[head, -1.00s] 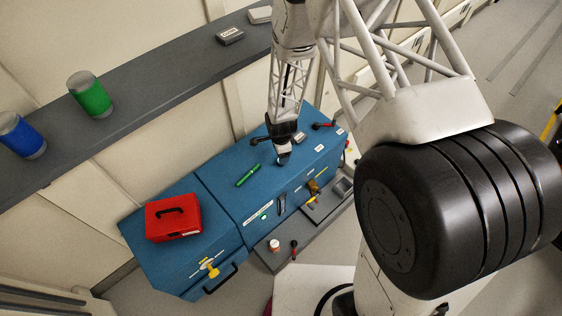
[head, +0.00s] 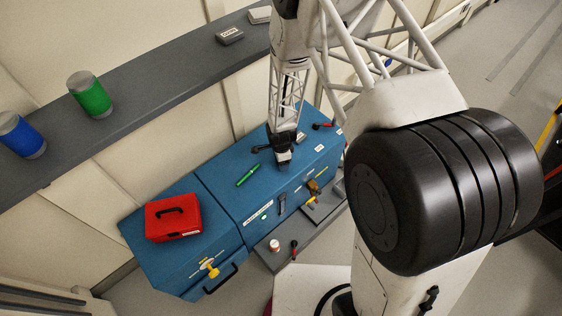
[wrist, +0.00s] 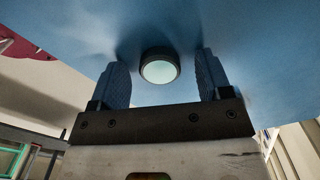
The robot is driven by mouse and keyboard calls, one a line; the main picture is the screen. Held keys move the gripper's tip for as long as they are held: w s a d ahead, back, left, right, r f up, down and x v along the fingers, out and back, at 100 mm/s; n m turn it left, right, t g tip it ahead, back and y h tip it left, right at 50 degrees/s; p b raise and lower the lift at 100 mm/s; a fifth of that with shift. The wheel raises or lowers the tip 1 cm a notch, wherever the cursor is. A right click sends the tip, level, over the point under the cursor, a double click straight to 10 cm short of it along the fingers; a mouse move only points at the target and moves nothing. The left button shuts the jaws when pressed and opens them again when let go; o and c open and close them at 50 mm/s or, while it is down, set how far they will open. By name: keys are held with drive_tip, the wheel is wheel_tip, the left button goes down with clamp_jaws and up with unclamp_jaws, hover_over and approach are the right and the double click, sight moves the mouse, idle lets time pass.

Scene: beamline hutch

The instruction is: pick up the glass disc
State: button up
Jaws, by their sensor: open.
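The glass disc (wrist: 159,71) is a pale, round pane in a dark rim. In the wrist view it lies on the blue surface, between and just beyond the tips of my two open fingers. My gripper (wrist: 162,78) is open, with a finger on each side of the disc and clear space between. In the head view my gripper (head: 283,162) is low over the top of the blue cabinet (head: 220,196).
A red case (head: 173,217) stands further left. A black-handled item (head: 262,148) lies close behind the gripper. A grey shelf (head: 150,85) runs along the wall with green (head: 90,95) and blue (head: 22,135) cans.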

drive_tip(key=c, duration=1)
drive_tip(key=shift+r, duration=0.15)
drive_tip(key=shift+r, duration=1.7)
drive_tip(key=s+d, duration=0.1)
drive_tip(key=s, duration=0.4)
drive_tip(key=s+d+r, duration=0.1)
drive_tip(key=s+d, duration=0.1)
drive_tip(key=s, duration=0.3)
drive_tip(key=s+d, duration=0.2)
drive_tip(key=s, duration=0.3)
drive_tip(key=shift+d+r, duration=0.15)
drive_tip(key=shift+d, duration=0.05)
